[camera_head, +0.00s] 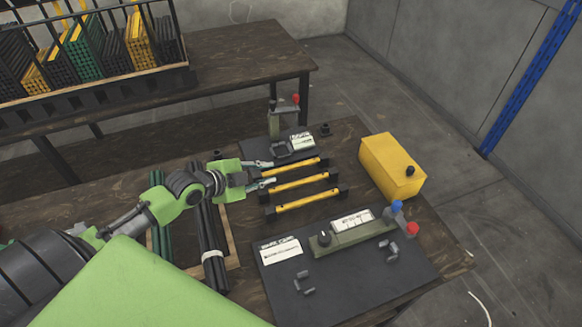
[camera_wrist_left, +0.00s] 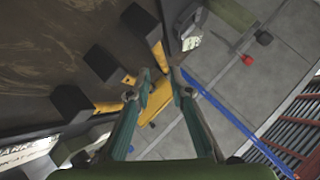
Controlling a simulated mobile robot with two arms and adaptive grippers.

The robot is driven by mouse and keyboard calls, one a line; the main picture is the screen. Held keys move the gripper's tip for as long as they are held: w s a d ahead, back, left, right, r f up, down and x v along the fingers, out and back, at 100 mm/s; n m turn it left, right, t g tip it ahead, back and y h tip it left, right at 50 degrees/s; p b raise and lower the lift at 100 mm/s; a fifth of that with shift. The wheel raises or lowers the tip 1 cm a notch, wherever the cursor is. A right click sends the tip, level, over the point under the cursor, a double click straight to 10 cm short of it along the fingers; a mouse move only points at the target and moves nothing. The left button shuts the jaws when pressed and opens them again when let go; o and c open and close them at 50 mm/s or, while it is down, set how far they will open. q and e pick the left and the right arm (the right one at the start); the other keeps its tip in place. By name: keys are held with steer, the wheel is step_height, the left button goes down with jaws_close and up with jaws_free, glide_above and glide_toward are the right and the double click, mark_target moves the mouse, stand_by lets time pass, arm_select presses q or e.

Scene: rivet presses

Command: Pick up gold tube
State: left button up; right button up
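Three gold tubes lie side by side on the table, their ends in black holders: the far one (camera_head: 295,167), the middle one (camera_head: 299,184) and the near one (camera_head: 306,199). In the left wrist view a gold tube (camera_wrist_left: 160,56) shows near the fingertips, partly hidden by them. My left gripper (camera_head: 272,173) is at the left ends of the far and middle tubes, with its fingers apart. My right gripper is not in view.
A yellow box (camera_head: 392,167) stands right of the tubes. A press fixture (camera_head: 352,232) with blue and red knobs sits nearer, on a dark mat (camera_head: 340,285). Another press (camera_head: 285,118) stands behind. Dark and green tubes (camera_head: 213,240) lie in a tray under my left arm.

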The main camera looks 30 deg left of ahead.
mark_target(288, 169)
arm_select(q)
steer(key=x, duration=0.3)
steer(key=shift+w+f, duration=0.15)
steer(key=shift+w, duration=0.15)
steer(key=x, duration=0.3)
steer(key=d+p+x, duration=0.1)
steer(key=shift+w, duration=0.4)
steer(key=shift+w+d+f, duration=0.15)
steer(key=shift+w+f, duration=0.05)
steer(key=shift+w, duration=0.2)
steer(key=shift+s, duration=0.1)
jaws_close()
